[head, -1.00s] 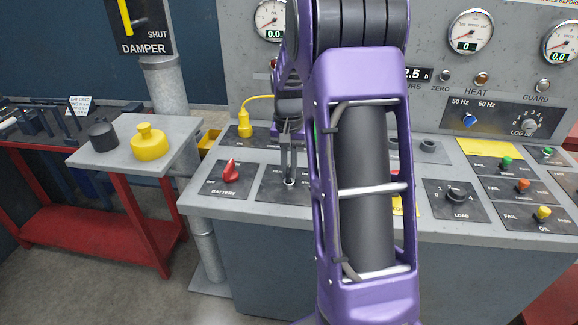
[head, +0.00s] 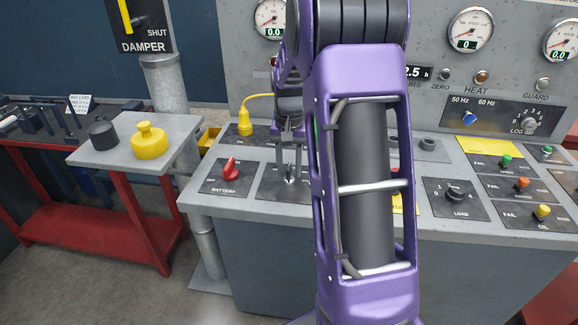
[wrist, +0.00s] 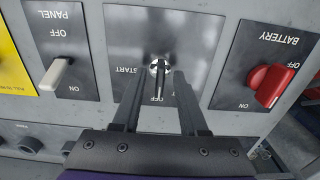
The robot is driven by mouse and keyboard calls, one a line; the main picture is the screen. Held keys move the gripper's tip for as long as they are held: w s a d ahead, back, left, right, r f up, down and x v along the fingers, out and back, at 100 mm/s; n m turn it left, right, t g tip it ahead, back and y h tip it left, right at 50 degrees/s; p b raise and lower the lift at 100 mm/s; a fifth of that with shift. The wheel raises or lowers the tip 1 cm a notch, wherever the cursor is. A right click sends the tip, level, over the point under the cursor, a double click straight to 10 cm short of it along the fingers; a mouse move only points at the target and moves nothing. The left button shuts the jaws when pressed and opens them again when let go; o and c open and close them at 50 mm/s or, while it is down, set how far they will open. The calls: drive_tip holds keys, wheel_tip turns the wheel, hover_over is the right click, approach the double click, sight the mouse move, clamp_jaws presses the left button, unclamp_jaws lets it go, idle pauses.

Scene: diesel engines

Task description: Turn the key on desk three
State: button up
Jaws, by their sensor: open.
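The key (wrist: 160,78) stands in a round silver switch on a dark plate of the grey desk, with START lettered on one side in the wrist view. It also shows small in the head view (head: 291,181). My gripper (wrist: 160,73) is open, with one finger on each side of the key and a gap visible around it. In the head view my gripper (head: 291,174) comes down from above onto the plate. My arm hides part of the desk to the right.
A red battery switch (head: 231,171) sits left of the key plate. A white panel switch (wrist: 57,73) lies on the other side. A yellow plug (head: 245,123) stands behind.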

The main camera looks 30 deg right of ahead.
sight(289, 166)
wheel_tip(289, 166, up, 17)
drive_tip(key=p, duration=0.2)
drive_tip(key=shift+r, duration=0.2)
idle(0.5)
